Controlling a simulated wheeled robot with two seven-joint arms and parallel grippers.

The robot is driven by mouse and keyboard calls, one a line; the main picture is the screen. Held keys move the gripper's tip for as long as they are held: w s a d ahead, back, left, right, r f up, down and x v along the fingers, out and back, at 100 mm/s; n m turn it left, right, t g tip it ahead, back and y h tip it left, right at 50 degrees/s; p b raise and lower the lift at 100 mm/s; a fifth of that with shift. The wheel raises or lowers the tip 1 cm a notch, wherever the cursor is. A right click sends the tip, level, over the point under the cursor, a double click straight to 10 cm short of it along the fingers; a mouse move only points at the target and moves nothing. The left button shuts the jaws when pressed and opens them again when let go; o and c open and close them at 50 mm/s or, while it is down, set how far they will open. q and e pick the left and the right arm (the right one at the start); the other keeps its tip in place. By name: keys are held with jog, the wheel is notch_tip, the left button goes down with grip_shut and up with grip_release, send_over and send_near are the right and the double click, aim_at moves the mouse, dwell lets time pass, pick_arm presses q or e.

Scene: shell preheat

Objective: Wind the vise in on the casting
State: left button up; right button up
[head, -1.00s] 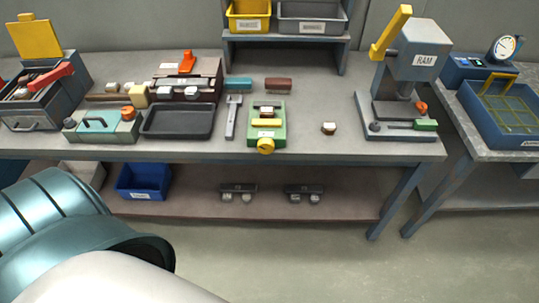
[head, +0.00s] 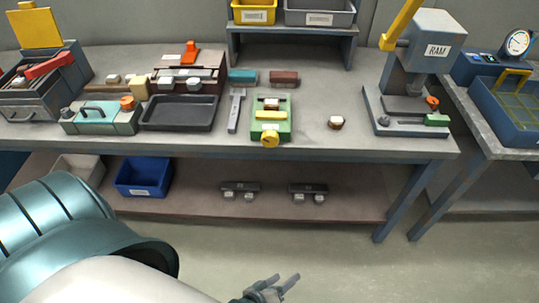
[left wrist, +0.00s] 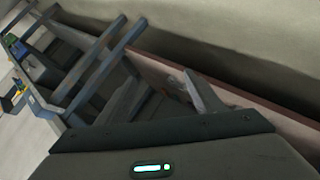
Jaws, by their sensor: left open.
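The green vise (head: 285,128) stands near the front edge of the bench, with a yellow bar (head: 270,115) across it and a yellow round knob (head: 270,140) at its front. A small brown and white casting (head: 271,103) sits in the vise behind the yellow bar; I cannot tell whether the jaws touch it. My left gripper (head: 284,279) is at the bottom of the head view, in front of and below the bench, open and empty, well apart from the vise. My right gripper is not in view.
A similar brown and white piece (head: 337,122) lies on the bench right of the vise. A grey wrench-like tool (head: 236,110) and a dark tray (head: 180,113) lie to its left. The ram press (head: 432,50) stands at the right. A blue bin (head: 142,178) is on the lower shelf.

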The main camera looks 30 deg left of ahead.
aim_at(270, 142)
pick_arm(q)
jog(key=w+r+n+t+y+b, duration=0.2)
jog(key=w+r+n+t, duration=0.35)
jog(key=r, duration=0.55)
jog(key=w+r+n+t+y+b, duration=0.25)
jog(key=w+r+n, duration=0.45)
jog(key=r, duration=0.4)
jog(key=s+a+r+n+g+y+b, duration=0.2)
jog(key=a+r+n, duration=0.3)
jog(key=r+n, duration=0.3)
jog(key=s+a+r+n+g+y+b, duration=0.1)
jog(key=s+a+r+n+y+b, duration=0.4)
jog(key=n, duration=1.1)
notch_tip(270, 142, up, 4)
jog(key=shift+s+f+g, duration=0.15)
jog(key=shift+s+g, duration=0.1)
jog(key=shift+g, duration=0.15)
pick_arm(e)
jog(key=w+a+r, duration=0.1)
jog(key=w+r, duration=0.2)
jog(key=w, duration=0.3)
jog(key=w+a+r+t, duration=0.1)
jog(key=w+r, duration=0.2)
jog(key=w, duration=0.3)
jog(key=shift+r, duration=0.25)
pick_arm(q)
jog(key=shift+w+a, duration=0.1)
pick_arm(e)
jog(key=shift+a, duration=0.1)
